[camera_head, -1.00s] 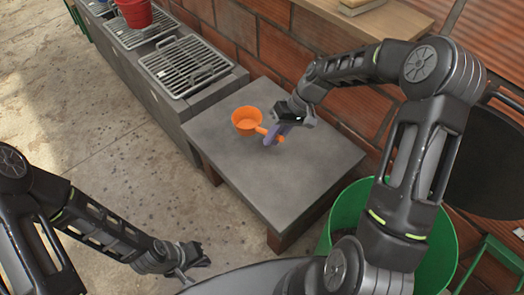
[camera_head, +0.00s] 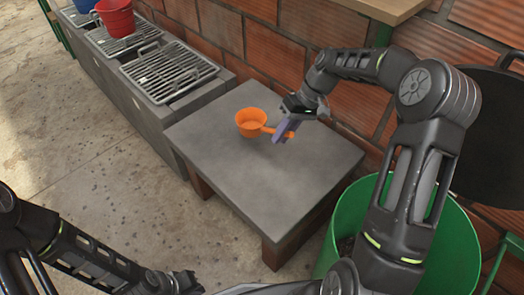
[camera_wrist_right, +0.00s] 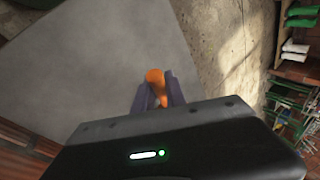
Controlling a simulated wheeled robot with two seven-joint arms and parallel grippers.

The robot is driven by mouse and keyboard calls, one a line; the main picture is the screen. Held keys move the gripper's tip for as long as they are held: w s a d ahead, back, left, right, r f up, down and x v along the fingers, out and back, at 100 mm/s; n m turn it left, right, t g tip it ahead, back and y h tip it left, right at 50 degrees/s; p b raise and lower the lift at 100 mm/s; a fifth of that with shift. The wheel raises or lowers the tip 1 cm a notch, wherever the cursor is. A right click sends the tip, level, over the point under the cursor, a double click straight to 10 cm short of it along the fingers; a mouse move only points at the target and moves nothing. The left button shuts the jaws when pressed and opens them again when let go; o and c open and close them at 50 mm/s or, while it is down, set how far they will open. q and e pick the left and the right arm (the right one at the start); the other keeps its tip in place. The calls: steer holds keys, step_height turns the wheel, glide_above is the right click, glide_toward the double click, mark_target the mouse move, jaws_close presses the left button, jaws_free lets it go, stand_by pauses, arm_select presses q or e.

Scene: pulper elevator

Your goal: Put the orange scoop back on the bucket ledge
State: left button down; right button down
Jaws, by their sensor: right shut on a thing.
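The orange scoop (camera_head: 251,122) is at the grey slab table, its cup toward the left and its handle toward the right. My right gripper (camera_head: 284,133) is shut on the scoop's handle, which also shows between the fingers in the right wrist view (camera_wrist_right: 155,80). I cannot tell whether the cup touches the slab or hangs just above it. My left gripper (camera_head: 188,282) is low at the bottom left, away from the slab, and whether it is open is unclear. A green bucket (camera_head: 455,240) stands right of the slab, partly hidden behind my right arm.
The grey slab table (camera_head: 240,185) is otherwise bare. Metal grills (camera_head: 168,72) and a red bucket (camera_head: 116,17) sit on the counter at the upper left. A brick wall (camera_head: 270,60) runs behind. A black round lid (camera_head: 495,150) is at the right. A wooden shelf (camera_head: 390,8) is above.

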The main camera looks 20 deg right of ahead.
step_height(320, 180, down, 6)
steer(key=shift+r+b, duration=0.15)
steer(key=shift+b, duration=0.25)
steer(key=shift+f+b, duration=0.35)
steer(key=shift+f, duration=1.5)
steer(key=shift+f, duration=0.15)
steer(key=c, duration=1.4)
jaws_free()
steer(key=shift+o, duration=0.2)
steer(key=shift+r, duration=0.3)
steer(key=p+v, duration=0.2)
steer(key=v, duration=0.9)
steer(key=shift+d+r, duration=0.2)
steer(key=shift+r, duration=0.1)
